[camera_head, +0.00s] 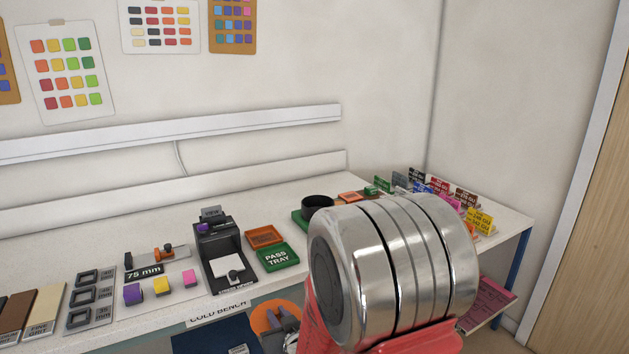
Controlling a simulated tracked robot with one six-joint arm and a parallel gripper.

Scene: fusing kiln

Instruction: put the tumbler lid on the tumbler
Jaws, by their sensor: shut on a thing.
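The dark open-topped round vessel, which looks like the tumbler (317,208), stands on a green base (299,217) at the back of the bench. My arm's metal joint hides its lower right side. My gripper (284,322) shows only in part as a grey shape at the bottom centre, left of my red arm link. An orange disc, which looks like the tumbler lid (264,318), is at the gripper, lower in the picture and apart from the tumbler. The gripper is shut on it, though the contact is mostly hidden.
The white bench (60,254) carries a black stand (220,252), a green pass tray (278,257), an orange tray (265,237) and grey square-holed blocks (83,296). Several coloured label cards (480,220) crowd the right end. My arm hides the bench's right front.

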